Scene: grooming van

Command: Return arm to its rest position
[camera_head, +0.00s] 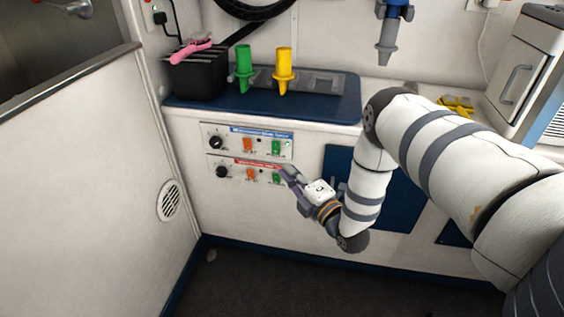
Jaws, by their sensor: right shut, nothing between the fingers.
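My right arm (440,150) comes in from the right and bends down at its elbow. My right gripper (287,175) is shut with nothing in it. It is in front of the lower control panel (243,170), near that panel's right end. I cannot tell whether its fingertips touch the panel. My left arm and left gripper are not in view.
A blue mat (200,108) on the counter carries a black bin (196,78) with a pink tool, a green nozzle (244,68) and a yellow nozzle (284,70). A blue nozzle (388,35) hangs above. A white cabinet (525,70) stands right. The dark floor (270,285) is clear.

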